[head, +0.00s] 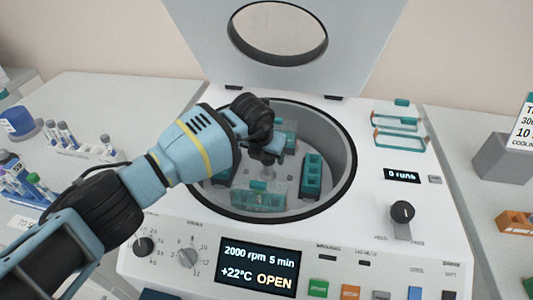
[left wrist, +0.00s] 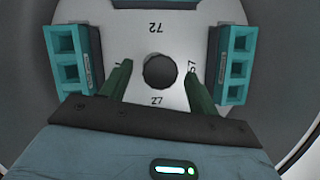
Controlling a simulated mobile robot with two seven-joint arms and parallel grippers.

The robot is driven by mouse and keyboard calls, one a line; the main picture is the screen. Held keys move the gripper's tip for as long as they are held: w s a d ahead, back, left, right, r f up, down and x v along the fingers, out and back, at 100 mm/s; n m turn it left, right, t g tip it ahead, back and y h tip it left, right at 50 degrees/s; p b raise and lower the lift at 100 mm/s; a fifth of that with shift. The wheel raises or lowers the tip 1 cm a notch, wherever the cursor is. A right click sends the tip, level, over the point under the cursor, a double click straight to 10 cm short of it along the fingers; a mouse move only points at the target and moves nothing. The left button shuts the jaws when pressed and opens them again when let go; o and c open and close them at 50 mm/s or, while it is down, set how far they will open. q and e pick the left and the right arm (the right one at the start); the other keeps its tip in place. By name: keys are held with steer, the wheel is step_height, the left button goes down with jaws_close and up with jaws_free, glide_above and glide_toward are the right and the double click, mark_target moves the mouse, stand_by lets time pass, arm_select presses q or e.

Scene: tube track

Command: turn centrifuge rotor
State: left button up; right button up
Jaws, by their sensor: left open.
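The centrifuge (head: 385,160) is open, its grey lid (head: 350,45) raised at the back. The rotor (left wrist: 200,20) lies in the round bowl (head: 342,150) and carries teal buckets, among them a right one (head: 313,178) and a front one (head: 258,200). In the left wrist view a dark round hub knob (left wrist: 160,71) is at the rotor's middle, between a left bucket (left wrist: 72,60) and a right bucket (left wrist: 236,65). My left gripper (head: 268,158) reaches down into the bowl. Its open dark green fingers (left wrist: 158,76) stand either side of the knob with gaps. My right gripper is out of view.
The front panel's screen (head: 258,265) reads 2000 rpm, 5 min, +22°C, OPEN. Tube racks (head: 85,150) stand on the left bench. Spare teal frames (head: 398,128) lie right of the bowl, and an orange block (head: 515,220) is on the right bench. The bowl rim surrounds my gripper.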

arm_select(q)
steer(key=p+v, duration=0.1)
steer(key=v, duration=0.6)
steer(key=shift+s+r, duration=0.15)
steer(key=shift+r, duration=0.25)
